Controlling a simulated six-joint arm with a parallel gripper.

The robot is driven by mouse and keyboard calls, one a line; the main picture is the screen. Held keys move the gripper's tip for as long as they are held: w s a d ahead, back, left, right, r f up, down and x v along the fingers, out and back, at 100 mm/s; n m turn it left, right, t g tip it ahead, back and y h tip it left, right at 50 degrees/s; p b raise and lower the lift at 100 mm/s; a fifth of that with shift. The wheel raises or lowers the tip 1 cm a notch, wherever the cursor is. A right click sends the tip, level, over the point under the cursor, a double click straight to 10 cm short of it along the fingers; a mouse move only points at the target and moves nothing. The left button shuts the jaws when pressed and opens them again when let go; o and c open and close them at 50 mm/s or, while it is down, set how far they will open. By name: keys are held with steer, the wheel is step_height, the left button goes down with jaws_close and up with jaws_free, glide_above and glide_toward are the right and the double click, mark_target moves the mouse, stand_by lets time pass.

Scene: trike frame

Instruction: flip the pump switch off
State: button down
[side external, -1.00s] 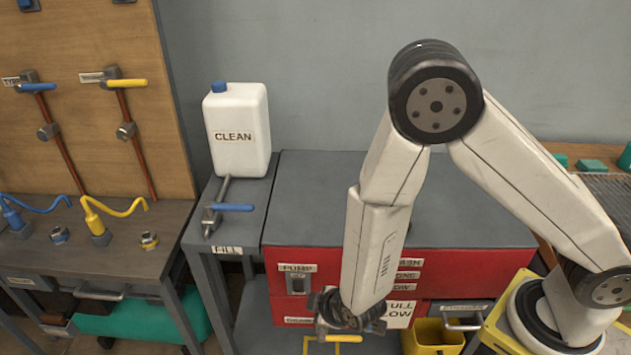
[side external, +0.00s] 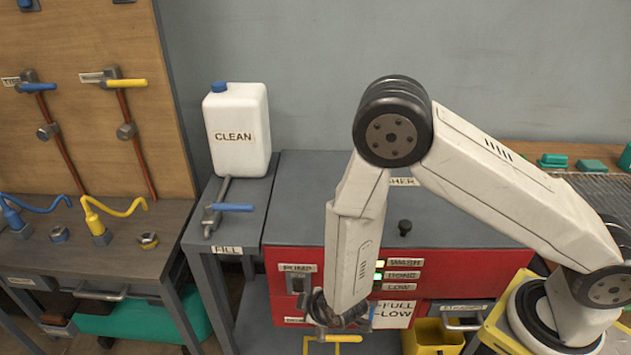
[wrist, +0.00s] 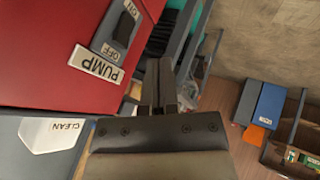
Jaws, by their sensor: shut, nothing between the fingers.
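The pump switch (side external: 297,285) is on the red front panel of the washer, below its PUMP label (side external: 297,268). In the wrist view the dark rocker (wrist: 123,28) sits on a grey plate marked ON and OFF, above the PUMP label (wrist: 99,63). I cannot tell for sure which side is pressed. My gripper (wrist: 158,65) is shut and empty, to the right of the switch in the wrist view and apart from it. In the side view my gripper (side external: 324,312) is low in front of the panel, just right of and below the switch, its fingertips unclear.
A yellow-handled valve (side external: 343,338) is close below my gripper. A yellow bin (side external: 432,335) stands to the right. A CLEAN jug (side external: 237,130) and a blue-handled valve (side external: 232,207) are at the left.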

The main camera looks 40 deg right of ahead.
mark_target(297, 284)
steer(key=shift+w+d+f, duration=0.5)
steer(key=shift+w, duration=0.45)
steer(key=shift+w+d+f, duration=0.45)
steer(key=shift+w+d, duration=0.1)
steer(key=shift+w, duration=0.35)
steer(key=shift+w+d+f, duration=0.5)
steer(key=shift+w, duration=0.45)
steer(key=shift+w+d+r, duration=0.1)
steer(key=shift+w+d, duration=0.1)
steer(key=shift+r, duration=0.25)
steer(key=shift+r, duration=0.55)
